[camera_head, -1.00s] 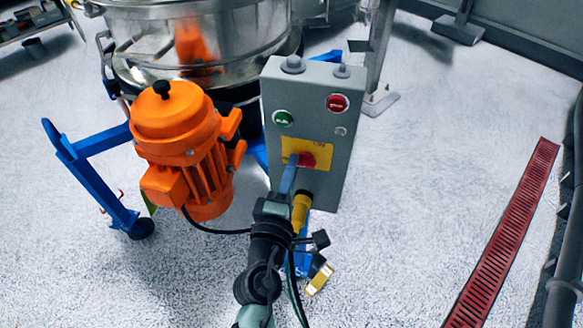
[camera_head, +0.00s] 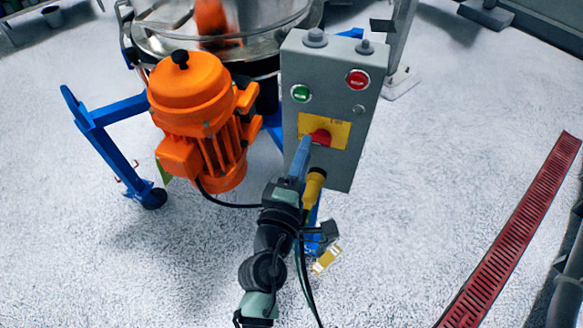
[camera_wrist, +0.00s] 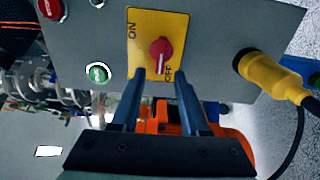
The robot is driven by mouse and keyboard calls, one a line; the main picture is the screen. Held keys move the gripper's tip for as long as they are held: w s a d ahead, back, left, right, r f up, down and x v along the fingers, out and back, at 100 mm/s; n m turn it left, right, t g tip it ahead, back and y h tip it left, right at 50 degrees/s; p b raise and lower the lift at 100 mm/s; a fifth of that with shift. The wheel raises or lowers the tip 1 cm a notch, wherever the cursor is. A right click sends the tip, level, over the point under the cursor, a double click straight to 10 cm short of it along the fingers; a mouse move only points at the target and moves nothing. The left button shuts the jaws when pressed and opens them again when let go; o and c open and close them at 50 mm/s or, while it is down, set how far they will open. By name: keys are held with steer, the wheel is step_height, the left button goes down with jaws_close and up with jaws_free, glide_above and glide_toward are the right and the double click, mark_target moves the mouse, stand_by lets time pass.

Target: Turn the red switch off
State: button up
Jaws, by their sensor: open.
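The red switch (camera_head: 320,137) is a rotary knob on a yellow plate (camera_head: 340,131) on the front of a grey control box (camera_head: 344,92). In the wrist view, the red switch (camera_wrist: 161,49) has its grip ridge running up and down the picture. "ON" is printed at the plate's upper left and "OFF" at its lower right. My gripper (camera_wrist: 160,76) is open, its two blue fingers pointing at the knob from below in the wrist view. The knob lies in line with the gap between them; contact cannot be made out. In the head view, my gripper (camera_head: 304,146) is just left of and below the knob.
A green button (camera_head: 301,93) and a red button (camera_head: 357,79) sit above the plate. A yellow plug (camera_head: 314,186) with a cable sticks out below it. An orange motor (camera_head: 200,115) stands left, beside the metal sifter (camera_head: 215,35).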

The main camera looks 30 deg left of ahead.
steer(key=b+v, duration=0.2)
steer(key=v, duration=0.8)
steer(key=shift+s, duration=0.35)
steer(key=shift+d, duration=0.1)
